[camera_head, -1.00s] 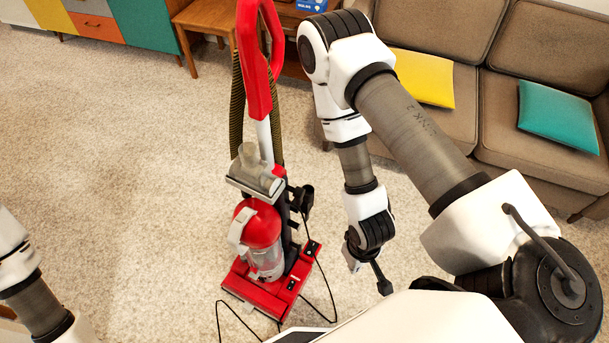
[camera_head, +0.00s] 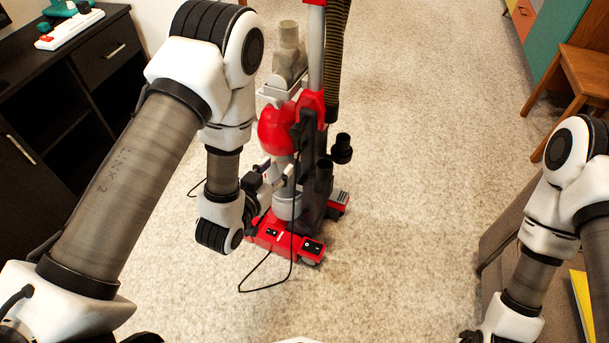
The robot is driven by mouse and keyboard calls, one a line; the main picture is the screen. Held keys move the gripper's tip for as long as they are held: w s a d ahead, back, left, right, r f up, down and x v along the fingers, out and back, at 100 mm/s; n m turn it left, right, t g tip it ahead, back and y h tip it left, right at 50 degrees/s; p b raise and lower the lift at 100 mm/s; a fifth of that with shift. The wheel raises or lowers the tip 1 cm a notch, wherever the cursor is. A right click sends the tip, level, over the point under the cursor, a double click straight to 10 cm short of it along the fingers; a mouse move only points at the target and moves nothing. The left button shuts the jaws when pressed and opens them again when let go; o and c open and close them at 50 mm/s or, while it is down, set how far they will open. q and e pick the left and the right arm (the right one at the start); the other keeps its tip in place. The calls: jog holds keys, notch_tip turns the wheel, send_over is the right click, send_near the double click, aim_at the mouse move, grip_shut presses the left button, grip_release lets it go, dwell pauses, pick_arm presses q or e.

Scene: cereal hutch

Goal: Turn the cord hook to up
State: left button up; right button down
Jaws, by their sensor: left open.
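The red and grey upright vacuum cleaner (camera_head: 276,133) stands on the carpet in the middle of the view. Its red floor head (camera_head: 287,240) rests on the carpet. A black cord (camera_head: 292,200) hangs down its near side and loops onto the floor. I cannot clearly make out the cord hook among the dark parts on the vacuum's body. My left gripper (camera_head: 268,182) is open at the vacuum's left side, close to the lower body; I cannot tell whether it touches. My right gripper is mostly cut off at the bottom edge, right of centre.
A black cabinet (camera_head: 100,85) with a toy-like white and red item on top stands at the left. A wooden table (camera_head: 583,72) and coloured cabinet are at the upper right. A sofa (camera_head: 500,240) is behind my right arm. Carpet right of the vacuum is clear.

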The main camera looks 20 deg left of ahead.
aim_at(296, 142)
pick_arm(q)
jog(key=w+d+t+b, duration=0.1)
jog(key=w, duration=0.2)
jog(key=w+r+t+b, duration=0.1)
jog(key=w, duration=0.2)
jog(key=w+d+t+h+b, duration=0.1)
jog(key=w, duration=0.2)
jog(key=shift+d+r, duration=0.3)
grip_shut()
pick_arm(e)
notch_tip(296, 142, down, 6)
jog(key=shift+s+d+r, duration=0.1)
jog(key=shift+d, duration=0.05)
